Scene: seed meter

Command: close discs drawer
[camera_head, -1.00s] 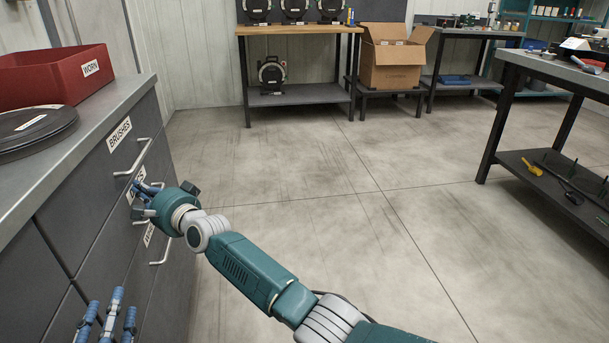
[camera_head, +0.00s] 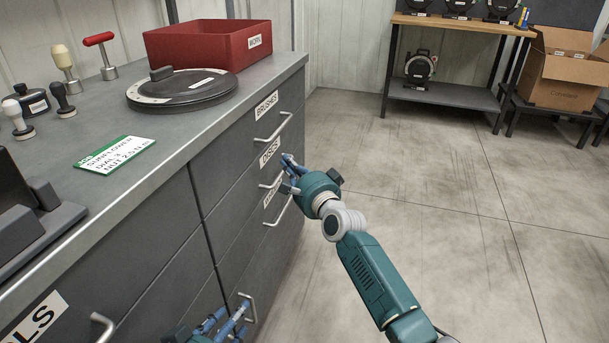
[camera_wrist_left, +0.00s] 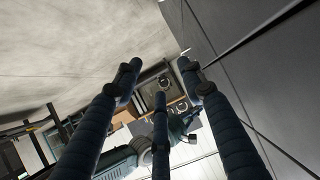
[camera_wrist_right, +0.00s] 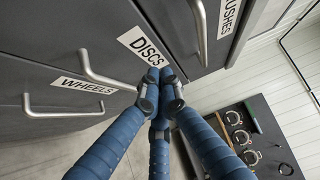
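The discs drawer, labelled DISCS (camera_head: 270,152), is in the grey cabinet, below the BRUSHES drawer; its label also shows in the right wrist view (camera_wrist_right: 142,45). Its front looks flush or nearly so with its neighbours; a small gap cannot be ruled out. Its bar handle (camera_head: 270,184) is partly behind my right gripper (camera_head: 288,170). In the right wrist view, my right gripper's fingers (camera_wrist_right: 160,100) are drawn together, empty, in front of the drawer face beside the label and handle; contact is unclear. My left gripper (camera_head: 229,318) is low by the cabinet, fingers apart and empty (camera_wrist_left: 159,80).
The WHEELS drawer (camera_wrist_right: 65,105) and BRUSHES handle (camera_head: 273,130) flank the discs drawer. The worktop holds a red WORN bin (camera_head: 208,45), a dark disc (camera_head: 182,92) and a green-edged card (camera_head: 114,154). Another drawer handle (camera_head: 248,306) is beside my left gripper.

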